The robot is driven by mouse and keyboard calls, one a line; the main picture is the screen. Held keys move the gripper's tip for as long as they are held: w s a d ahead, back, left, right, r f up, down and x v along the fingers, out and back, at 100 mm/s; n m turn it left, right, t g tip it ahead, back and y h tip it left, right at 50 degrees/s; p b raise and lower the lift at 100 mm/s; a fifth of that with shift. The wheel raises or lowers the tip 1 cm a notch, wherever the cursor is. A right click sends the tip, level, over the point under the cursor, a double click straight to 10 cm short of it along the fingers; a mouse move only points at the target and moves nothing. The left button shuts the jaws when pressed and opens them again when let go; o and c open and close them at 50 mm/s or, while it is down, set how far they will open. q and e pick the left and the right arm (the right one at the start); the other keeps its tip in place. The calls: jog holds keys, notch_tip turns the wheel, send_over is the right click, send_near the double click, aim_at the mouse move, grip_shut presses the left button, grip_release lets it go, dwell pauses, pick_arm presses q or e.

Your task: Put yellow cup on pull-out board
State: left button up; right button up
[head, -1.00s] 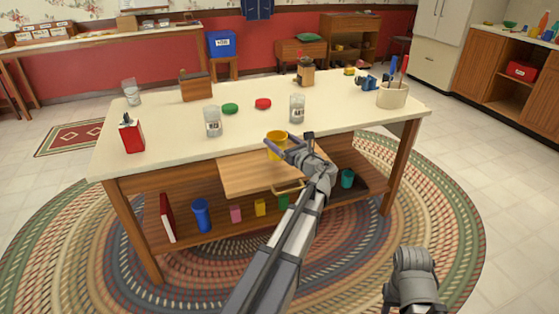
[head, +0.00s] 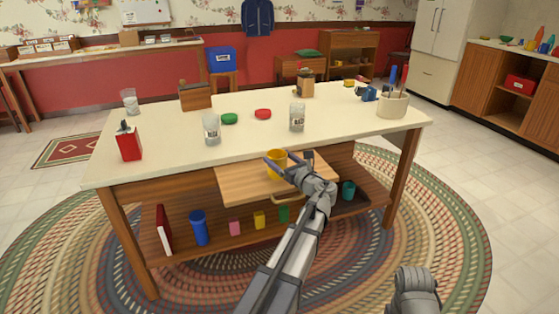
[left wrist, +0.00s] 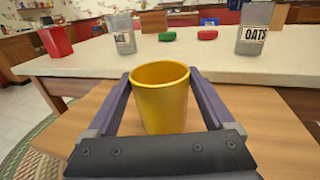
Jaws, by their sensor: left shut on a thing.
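The yellow cup (head: 276,157) is upright between the fingers of my left gripper (head: 287,162), which is shut on it. It also shows large in the left wrist view (left wrist: 160,98), with one finger on each side. The cup is over the wooden pull-out board (head: 243,184), close to the table's front edge. The board also fills the lower part of the left wrist view (left wrist: 85,118). The cup's base is partly hidden, so I cannot tell whether it touches the board. My right gripper is not in view; only a grey part of my right arm shows at the bottom right.
Behind the board, the cream tabletop (head: 160,165) carries glass jars (head: 297,117), a green lid (head: 229,118), a red lid (head: 263,114) and a red container (head: 128,144). A lower shelf holds a blue tumbler (head: 198,228) and other items. The board's left part is bare.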

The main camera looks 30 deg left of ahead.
pick_arm(q)
jog(key=o, duration=1.2)
jog(key=shift+o, duration=0.2)
jog(key=shift+r, duration=0.1)
jog(key=v, duration=1.2)
jog(key=s+d+f+n+h, duration=0.1)
jog(key=f, duration=0.1)
jog(key=s+d+f+n+g+h, duration=0.1)
jog(key=f+n, duration=0.1)
jog(key=s+d+f+n+h, duration=0.1)
jog(key=s+f+n, duration=0.1)
jog(key=f, duration=0.1)
jog(key=shift+d+g, duration=0.15)
jog(key=shift+g, duration=0.25)
jog(key=s+d+f+n+g+h, duration=0.3)
jog(key=s+d+f+n+h, duration=0.3)
jog(key=s+d, duration=0.3)
jog(key=s+d+f+n+g+h, duration=0.3)
jog(key=s+d+f+n+h, duration=0.2)
jog(key=d, duration=0.8)
jog(key=s+f+n, duration=0.3)
jog(key=s, duration=0.1)
jog(key=shift+f+h, duration=0.4)
